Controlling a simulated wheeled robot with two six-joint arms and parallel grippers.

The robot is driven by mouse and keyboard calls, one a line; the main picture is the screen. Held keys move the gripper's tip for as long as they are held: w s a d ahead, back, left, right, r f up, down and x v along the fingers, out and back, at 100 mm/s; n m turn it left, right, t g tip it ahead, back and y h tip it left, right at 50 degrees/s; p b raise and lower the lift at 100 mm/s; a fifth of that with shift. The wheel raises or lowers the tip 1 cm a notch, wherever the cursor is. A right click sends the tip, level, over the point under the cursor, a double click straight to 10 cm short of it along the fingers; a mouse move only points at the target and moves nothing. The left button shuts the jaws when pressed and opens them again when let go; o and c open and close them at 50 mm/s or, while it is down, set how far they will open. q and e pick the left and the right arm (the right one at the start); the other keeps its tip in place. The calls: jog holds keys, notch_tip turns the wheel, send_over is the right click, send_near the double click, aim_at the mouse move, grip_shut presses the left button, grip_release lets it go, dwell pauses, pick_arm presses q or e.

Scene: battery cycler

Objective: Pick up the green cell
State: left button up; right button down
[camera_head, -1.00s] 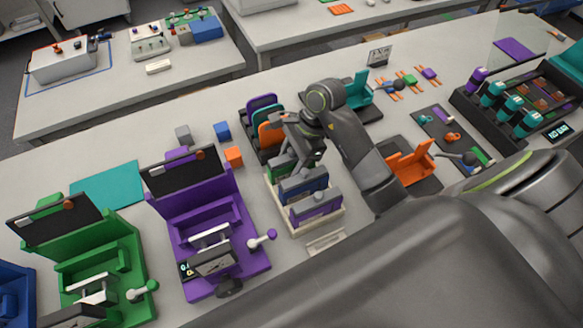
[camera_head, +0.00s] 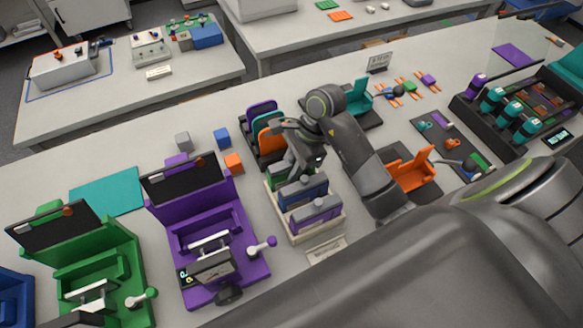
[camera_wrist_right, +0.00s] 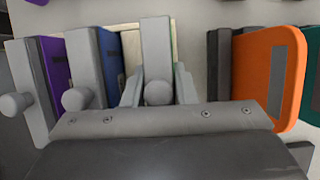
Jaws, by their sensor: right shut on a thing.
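The green cell (camera_head: 279,178) stands at the back of a cream tray (camera_head: 297,241), behind a blue cell (camera_head: 304,195) and a purple cell (camera_head: 316,213). My right gripper (camera_head: 301,169) is over the green cell and hides much of it. In the right wrist view, the fingers of my right gripper (camera_wrist_right: 158,86) are shut on either side of a grey top bar with a round knob. My left gripper is not in view.
A rack with orange, teal and purple plates (camera_head: 268,136) stands just behind the tray; its orange plate (camera_wrist_right: 271,70) is close right of the gripper. A purple fixture (camera_head: 205,235) stands left of the tray, an orange one (camera_head: 410,170) right. Small blocks lie behind left.

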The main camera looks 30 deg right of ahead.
jog(key=shift+r, duration=0.5)
notch_tip(320, 180, up, 9)
jog(key=p, duration=0.8)
